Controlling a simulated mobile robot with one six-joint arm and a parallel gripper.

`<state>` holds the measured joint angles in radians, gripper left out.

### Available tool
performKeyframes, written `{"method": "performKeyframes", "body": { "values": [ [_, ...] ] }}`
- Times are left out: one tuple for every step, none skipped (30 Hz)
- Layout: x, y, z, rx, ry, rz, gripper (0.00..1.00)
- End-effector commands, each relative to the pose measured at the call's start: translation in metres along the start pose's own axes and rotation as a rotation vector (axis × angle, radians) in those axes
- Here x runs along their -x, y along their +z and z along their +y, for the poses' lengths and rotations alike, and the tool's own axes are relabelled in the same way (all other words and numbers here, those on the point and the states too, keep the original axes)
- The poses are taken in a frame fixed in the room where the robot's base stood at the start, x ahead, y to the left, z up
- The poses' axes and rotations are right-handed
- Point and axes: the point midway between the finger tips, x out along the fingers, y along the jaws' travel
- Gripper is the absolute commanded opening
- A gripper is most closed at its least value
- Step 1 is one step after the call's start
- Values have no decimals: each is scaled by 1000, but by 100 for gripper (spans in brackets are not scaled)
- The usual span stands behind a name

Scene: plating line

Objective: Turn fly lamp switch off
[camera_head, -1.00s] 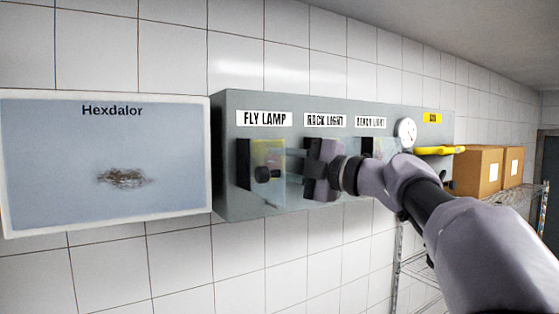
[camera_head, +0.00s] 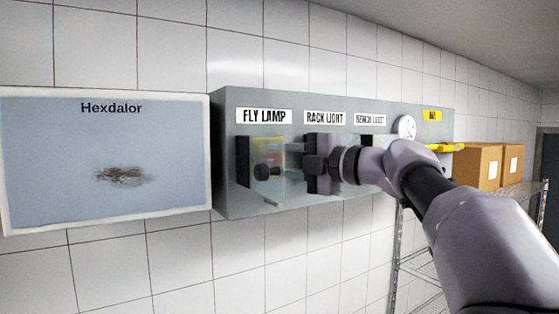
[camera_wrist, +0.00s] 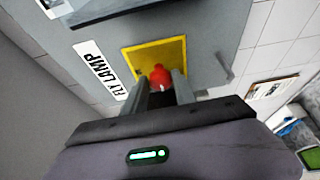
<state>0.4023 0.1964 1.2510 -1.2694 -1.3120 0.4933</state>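The FLY LAMP label (camera_head: 264,116) is on the grey wall panel (camera_head: 228,190), above a yellow switch plate (camera_head: 272,155). A dark knob or cover (camera_head: 262,172) shows at the plate in the head view. In the wrist view, a red switch knob (camera_wrist: 160,76) stands on the yellow plate (camera_wrist: 172,52), beside the FLY LAMP label (camera_wrist: 103,70). My gripper (camera_wrist: 162,88) faces the plate with its fingers apart, one on each side of the red knob. Contact with the knob cannot be made out. The fingertips are partly unclear in the head view.
RACK LIGHT (camera_head: 325,117) and BENCH LIGHT (camera_head: 370,118) labels sit to the right, their switches largely behind my gripper and arm. A gauge (camera_head: 407,128) and yellow handle (camera_head: 446,148) are further right. A framed Hexdalor board (camera_head: 110,200) hangs left. Boxes (camera_head: 478,167) stand on a rack.

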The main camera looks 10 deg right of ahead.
Motion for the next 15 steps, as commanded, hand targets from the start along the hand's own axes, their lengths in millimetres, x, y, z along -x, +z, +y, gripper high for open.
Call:
{"method": "performKeyframes", "body": {
  "values": [
    [0, 0, 2, 1, 2, -1, 42],
    [0, 0, 1, 1, 2, -1, 48],
    [0, 0, 1, 1, 1, 0, 52],
    [0, 0, 1, 1, 1, 0, 52],
    [0, 0, 1, 1, 1, 0, 52],
    [0, 0, 1, 1, 1, 0, 52],
    [0, 0, 1, 0, 0, 0, 52],
    [0, 0, 0, 0, 0, 0, 52],
    [0, 0, 0, 0, 0, 0, 52],
    [0, 0, 0, 0, 0, 0, 52],
    [0, 0, 0, 0, 0, 0, 52],
    [2, 0, 0, 0, 0, 0, 52],
    [4, 0, 0, 1, -1, -1, 52],
    [8, 1, -1, 1, -1, -1, 52],
    [14, 1, -1, 1, 0, -2, 52]
  ]
}}
